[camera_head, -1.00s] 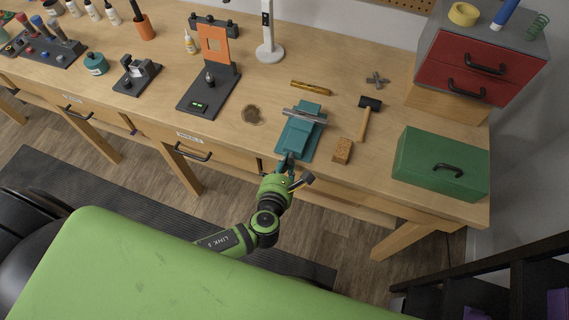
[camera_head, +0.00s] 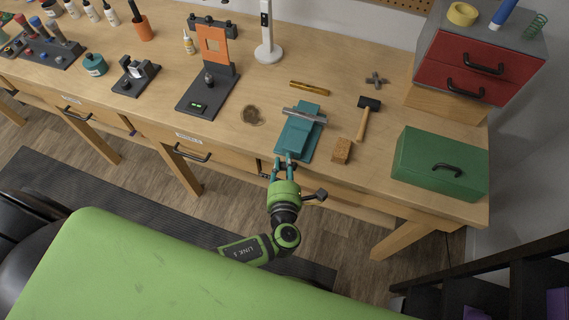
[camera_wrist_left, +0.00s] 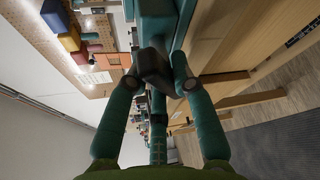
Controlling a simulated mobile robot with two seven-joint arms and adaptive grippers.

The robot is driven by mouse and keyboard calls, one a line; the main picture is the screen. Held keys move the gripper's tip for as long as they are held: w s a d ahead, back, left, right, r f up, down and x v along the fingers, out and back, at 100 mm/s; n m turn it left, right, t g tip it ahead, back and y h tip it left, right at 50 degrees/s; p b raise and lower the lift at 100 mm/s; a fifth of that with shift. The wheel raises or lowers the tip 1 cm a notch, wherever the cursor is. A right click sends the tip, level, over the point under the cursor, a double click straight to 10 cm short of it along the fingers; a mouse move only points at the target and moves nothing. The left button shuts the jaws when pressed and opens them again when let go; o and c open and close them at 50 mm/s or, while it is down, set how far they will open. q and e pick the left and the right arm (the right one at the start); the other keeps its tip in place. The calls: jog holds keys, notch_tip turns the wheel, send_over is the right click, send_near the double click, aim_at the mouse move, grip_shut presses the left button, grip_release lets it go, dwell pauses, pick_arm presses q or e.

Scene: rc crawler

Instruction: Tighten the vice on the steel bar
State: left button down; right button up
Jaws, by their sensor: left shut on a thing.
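The teal vice (camera_head: 295,139) sits at the front edge of the wooden workbench. The steel bar (camera_head: 304,117) lies across its far end, in or on the jaws; I cannot tell how tightly it is held. My left gripper (camera_head: 285,166) is at the near end of the vice, its teal fingers shut on the vice handle. In the left wrist view the dark handle (camera_wrist_left: 155,68) sits between the two fingers, with the teal vice body behind it. The fingers partly hide the handle in the head view. My right gripper is not in view.
A wooden block (camera_head: 341,151) and a hammer (camera_head: 365,121) lie right of the vice. A green toolbox (camera_head: 425,168) stands further right. A brass rod (camera_head: 310,88) lies behind the vice, and a round brown item (camera_head: 251,115) lies left of it. The workbench (camera_head: 222,132) has bare surface between them.

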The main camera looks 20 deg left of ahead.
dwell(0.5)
pick_arm(q)
jog(key=c, duration=1.3)
grip_release()
jog(key=v, duration=1.2)
